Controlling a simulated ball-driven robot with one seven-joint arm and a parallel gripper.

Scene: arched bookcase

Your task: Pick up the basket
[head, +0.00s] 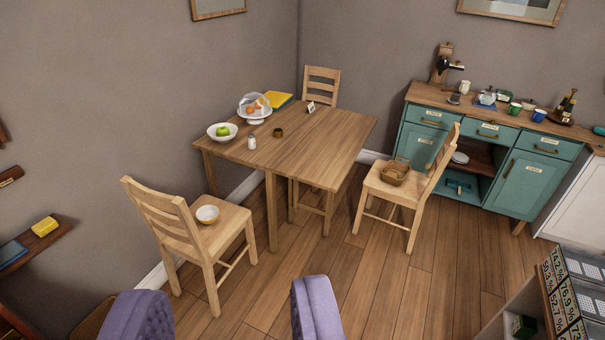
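The basket (395,173) is a small brown woven one. It sits on the seat of the wooden chair (372,188) at the right of the table, with its handle up. My gripper (228,290) shows at the bottom edge as two purple padded fingers set wide apart. The basket is well beyond the gripper, up and to the right in the picture.
A wooden table (300,145) holds a bowl of green apples (222,131) and a domed stand (255,107). A chair with a bowl (207,214) stands at left. A teal cabinet (522,183) is behind the basket. Wooden floor (380,265) is clear in front.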

